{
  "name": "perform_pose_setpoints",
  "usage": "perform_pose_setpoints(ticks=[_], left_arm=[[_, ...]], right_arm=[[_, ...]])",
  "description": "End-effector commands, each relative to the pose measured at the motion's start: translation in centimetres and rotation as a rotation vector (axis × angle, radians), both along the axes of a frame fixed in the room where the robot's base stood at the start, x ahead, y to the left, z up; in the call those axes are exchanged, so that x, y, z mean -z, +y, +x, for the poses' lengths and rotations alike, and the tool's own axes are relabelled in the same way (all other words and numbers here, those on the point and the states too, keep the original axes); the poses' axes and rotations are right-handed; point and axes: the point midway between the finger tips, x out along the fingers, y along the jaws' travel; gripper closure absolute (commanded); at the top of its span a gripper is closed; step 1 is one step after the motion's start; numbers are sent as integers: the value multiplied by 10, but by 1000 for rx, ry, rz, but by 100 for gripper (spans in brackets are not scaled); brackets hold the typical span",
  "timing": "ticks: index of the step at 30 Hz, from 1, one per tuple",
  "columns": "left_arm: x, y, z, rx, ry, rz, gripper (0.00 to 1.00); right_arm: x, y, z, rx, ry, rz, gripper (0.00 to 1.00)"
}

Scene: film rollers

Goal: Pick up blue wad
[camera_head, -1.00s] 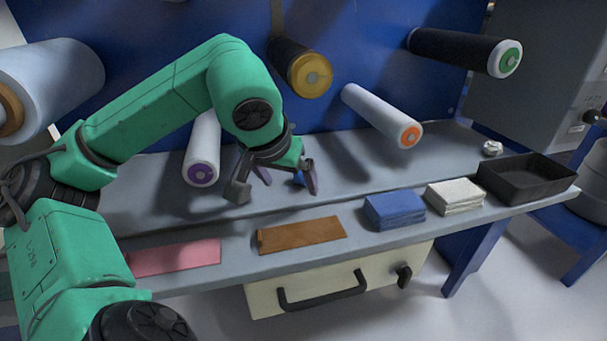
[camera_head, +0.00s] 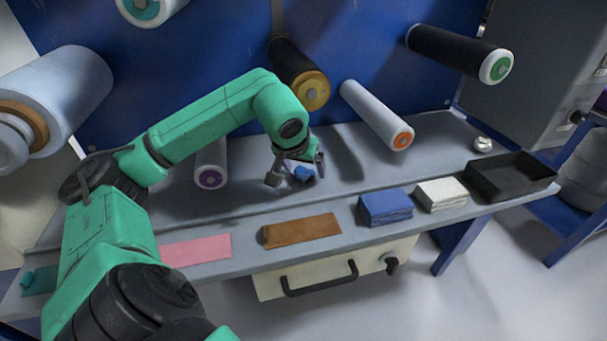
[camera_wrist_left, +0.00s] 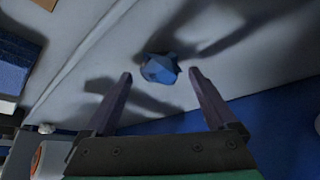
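The blue wad (camera_head: 304,174) is a small crumpled lump on the grey work shelf (camera_head: 349,177). In the left wrist view the blue wad (camera_wrist_left: 160,68) lies beyond the fingertips, roughly centred between them. My left gripper (camera_head: 297,170) is low over the shelf at the wad, with its fingers spread. In the left wrist view the left gripper (camera_wrist_left: 160,76) is open and empty, its two dark purple fingers well apart and not seen touching the wad. My right gripper does not show.
Blue cloths (camera_head: 385,206), white cloths (camera_head: 441,193) and a black tray (camera_head: 511,176) line the front at right. A brown sheet (camera_head: 301,229) and pink sheet (camera_head: 197,249) lie in front. A white wad (camera_head: 483,144) sits back right. Rollers (camera_head: 377,116) jut out above the shelf.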

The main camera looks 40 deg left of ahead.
Motion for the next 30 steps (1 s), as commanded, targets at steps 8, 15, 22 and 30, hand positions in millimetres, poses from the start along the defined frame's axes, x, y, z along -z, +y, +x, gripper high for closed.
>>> perform_pose_setpoints(ticks=[8, 15, 22, 30], left_arm=[[-1, 0, 0, 0, 0, 0, 100], [-1, 0, -1, 0, 0, 1, 100], [-13, -7, -22, -2, -4, 7, 100], [-56, -36, -92, -1, -7, 5, 100]], right_arm=[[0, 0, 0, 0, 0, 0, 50], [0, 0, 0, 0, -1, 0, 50], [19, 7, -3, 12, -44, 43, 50], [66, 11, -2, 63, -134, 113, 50]])
